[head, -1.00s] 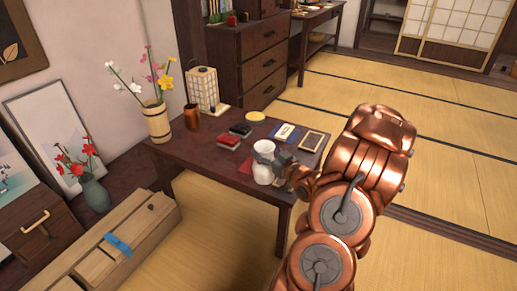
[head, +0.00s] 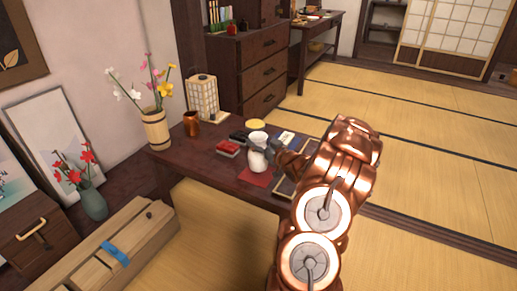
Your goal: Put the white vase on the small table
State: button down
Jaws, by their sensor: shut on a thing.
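The white vase (head: 258,160) is upright over the small dark wooden table (head: 205,173), near its front edge. It overlaps the far part of a red square mat (head: 258,178) in the picture. I cannot tell whether its base touches the table or is a little above it. My gripper (head: 270,152) comes from the right and is shut on the vase's side. My copper arm hides the right part of the table.
On the table are a wooden flower vase (head: 157,130), a brown cup (head: 191,124), a paper lantern (head: 202,97), red boxes (head: 228,148), a yellow dish (head: 256,124) and a dark-framed tray (head: 285,187). A wooden bench (head: 130,235) stands front left. Tatami floor lies open at right.

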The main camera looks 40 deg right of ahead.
jog(key=shift+f+b, duration=0.4)
jog(key=shift+f, duration=1.15)
jog(key=shift+c, duration=0.8)
grip_release()
jog(key=shift+s, duration=0.25)
jog(key=s+a+p, duration=0.1)
jog(key=s+p, duration=0.1)
jog(key=s, duration=0.9)
jog(key=shift+s, duration=0.3)
jog(key=shift+a, duration=0.15)
